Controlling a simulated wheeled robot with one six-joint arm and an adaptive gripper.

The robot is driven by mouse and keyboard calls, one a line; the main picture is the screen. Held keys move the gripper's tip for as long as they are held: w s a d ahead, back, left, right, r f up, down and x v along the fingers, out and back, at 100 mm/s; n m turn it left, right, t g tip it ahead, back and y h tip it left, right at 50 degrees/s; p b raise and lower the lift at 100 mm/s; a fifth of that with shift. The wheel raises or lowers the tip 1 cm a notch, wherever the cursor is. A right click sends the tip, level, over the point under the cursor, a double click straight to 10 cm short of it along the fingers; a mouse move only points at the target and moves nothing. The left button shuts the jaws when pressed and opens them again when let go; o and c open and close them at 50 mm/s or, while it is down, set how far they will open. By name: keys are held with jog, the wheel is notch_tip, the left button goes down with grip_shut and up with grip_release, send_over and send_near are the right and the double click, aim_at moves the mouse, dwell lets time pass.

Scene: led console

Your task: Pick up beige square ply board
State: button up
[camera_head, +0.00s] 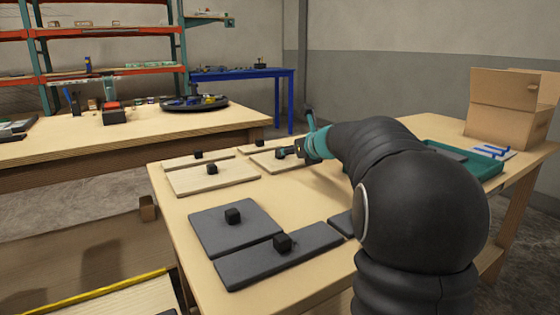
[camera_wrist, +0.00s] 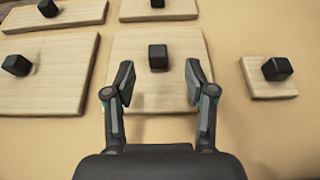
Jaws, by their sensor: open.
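In the wrist view my gripper (camera_wrist: 159,74) is open, with one finger on each side of a beige, roughly square ply board's black cube knob (camera_wrist: 158,56). The fingers are apart from the knob, which stands a little beyond the line between the tips. This middle board (camera_wrist: 150,98) lies flat below the gripper. A smaller beige square board (camera_wrist: 270,91) with its own black knob lies to the right. In the head view my gripper (camera_head: 289,153) is over the far part of the table, by a beige board (camera_head: 264,162); my arm hides part of that area.
More beige boards with knobs lie left (camera_wrist: 62,75), far left (camera_wrist: 80,15) and far middle (camera_wrist: 180,8) in the wrist view. Dark grey boards (camera_head: 215,238) lie at the table's near side. A green tray (camera_head: 480,168) and cardboard box (camera_head: 495,125) stand right.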

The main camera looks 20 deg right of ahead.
aim_at(269, 162)
jog(key=shift+x, duration=2.8)
jog(key=shift+a, duration=0.1)
grip_shut()
